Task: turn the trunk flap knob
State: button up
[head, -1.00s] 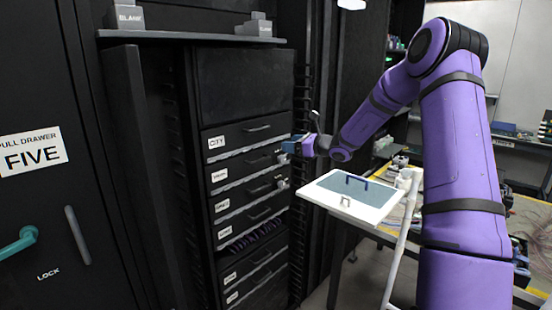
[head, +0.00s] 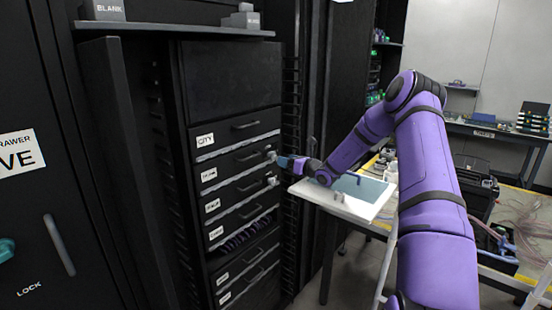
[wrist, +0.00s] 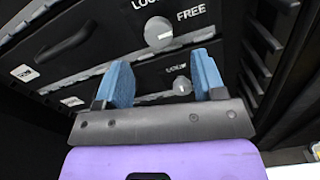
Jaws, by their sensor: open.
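Two round grey knobs sit at the right ends of drawer fronts in the black rack: an upper knob (head: 271,156) and a lower knob (head: 272,181). The drawer labels are too small to read surely, so I cannot tell which knob is the trunk flap's. In the wrist view the upper knob (wrist: 158,32) has LOCK and FREE lettering and lies beyond the fingertips. The lower knob (wrist: 182,86) shows in the gap between the blue fingers. My gripper (wrist: 164,73) is open and empty, facing the fronts. In the head view my gripper (head: 284,161) is just right of the knobs.
Bar handles (head: 246,126) stick out from the drawer fronts. Purple cables (head: 247,233) fill an open slot below. A white board (head: 350,207) lies right of the rack, beneath my forearm. A workbench (head: 512,207) with equipment stands at the right.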

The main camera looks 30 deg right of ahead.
aim_at(274, 156)
jog(key=shift+x, duration=3)
jog(key=shift+r, duration=0.1)
jog(key=c, duration=0.9)
